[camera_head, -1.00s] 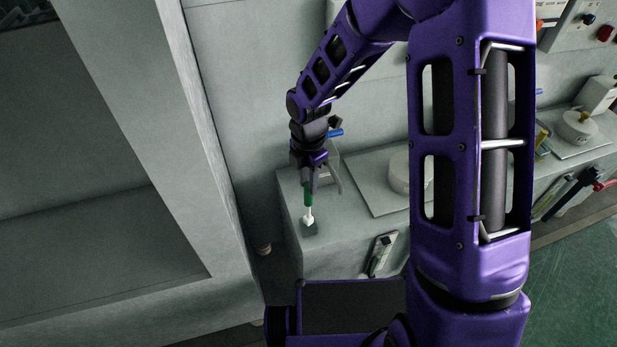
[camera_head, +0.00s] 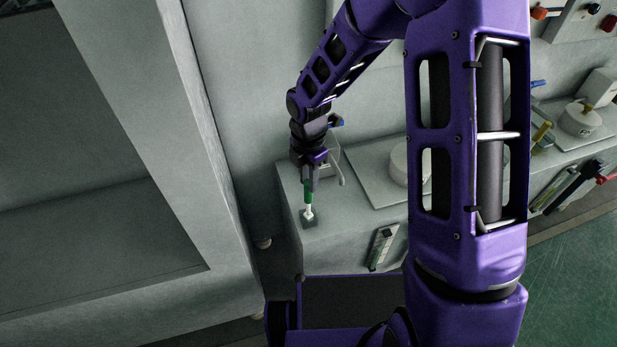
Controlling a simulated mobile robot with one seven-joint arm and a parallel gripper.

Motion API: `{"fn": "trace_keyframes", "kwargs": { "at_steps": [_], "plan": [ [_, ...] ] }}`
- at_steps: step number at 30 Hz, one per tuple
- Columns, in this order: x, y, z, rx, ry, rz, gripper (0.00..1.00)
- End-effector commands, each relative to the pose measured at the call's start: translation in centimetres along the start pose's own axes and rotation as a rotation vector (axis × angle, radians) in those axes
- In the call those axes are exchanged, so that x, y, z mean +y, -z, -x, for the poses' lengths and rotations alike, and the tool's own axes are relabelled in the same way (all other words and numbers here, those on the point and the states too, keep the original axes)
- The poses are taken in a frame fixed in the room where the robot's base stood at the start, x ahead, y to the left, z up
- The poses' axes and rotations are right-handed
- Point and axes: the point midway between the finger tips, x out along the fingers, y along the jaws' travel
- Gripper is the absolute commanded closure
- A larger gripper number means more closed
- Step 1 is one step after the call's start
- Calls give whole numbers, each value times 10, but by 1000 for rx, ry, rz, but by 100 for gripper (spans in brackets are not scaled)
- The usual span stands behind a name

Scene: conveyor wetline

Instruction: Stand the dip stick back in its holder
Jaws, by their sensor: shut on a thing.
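The dip stick (camera_head: 308,196) has a green grip and a white lower part. My gripper (camera_head: 308,180) is shut on its green top and holds it about upright, pointing down. Its white lower end is at the small dark grey square holder (camera_head: 309,222) on the front left corner of the bench. From this view I cannot tell whether the tip is inside the holder or just above it. The gripper's fingers partly hide the green grip.
A flat plate with a round white piece (camera_head: 399,163) lies to the right on the bench (camera_head: 347,217). A blue-handled valve and a bent pipe (camera_head: 340,170) stand close behind my gripper. A labelled device (camera_head: 381,248) hangs on the bench front. A tall grey wall edge rises at left.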

Motion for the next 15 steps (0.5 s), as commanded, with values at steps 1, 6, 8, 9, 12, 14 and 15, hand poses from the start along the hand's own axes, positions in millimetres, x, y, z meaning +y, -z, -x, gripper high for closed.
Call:
{"fn": "trace_keyframes", "kwargs": {
  "at_steps": [1, 6, 8, 9, 12, 14, 15],
  "plan": [
    [0, 0, -2, 0, 0, 0, 100],
    [0, 0, -5, 0, 0, 0, 100],
    [0, 0, -6, 0, 0, 0, 100],
    [0, 0, -7, 0, 0, 0, 100],
    [0, 0, -7, 0, 0, 0, 66],
    [0, 0, -7, 0, 0, 0, 55],
    [0, 0, -7, 0, 0, 0, 48]
  ]
}}
